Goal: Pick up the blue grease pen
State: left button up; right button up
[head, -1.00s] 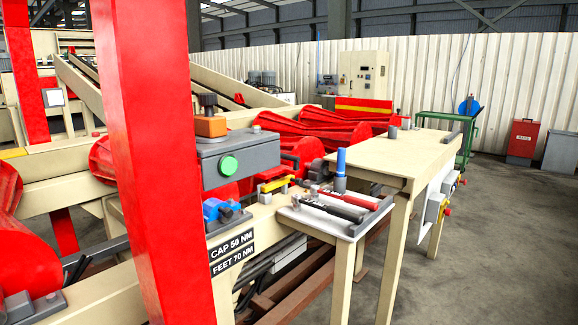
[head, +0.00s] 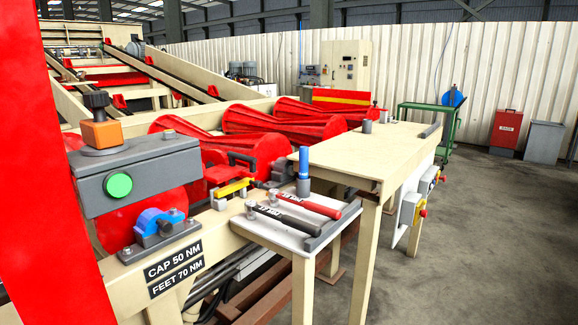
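A blue pen-like cylinder (head: 304,164), likely the blue grease pen, stands upright in a grey holder (head: 303,188) at the back of a small white tray table (head: 282,236). A black-handled tool (head: 287,222) and a red-handled tool (head: 312,205) lie on the same tray, in front of and beside the holder. Neither of my grippers shows in the head view.
A cream table (head: 360,155) stands right behind the tray. A red post (head: 45,200) blocks the left side. A machine with red rollers (head: 255,155) and a grey box with a green button (head: 118,185) lies left. Open concrete floor (head: 490,240) is at the right.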

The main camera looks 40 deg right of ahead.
aim_at(302, 173)
jog(key=i+l+u, duration=0.1)
jog(key=l+u, duration=0.15)
jog(key=l, duration=1.6)
jog(key=i+u, duration=0.05)
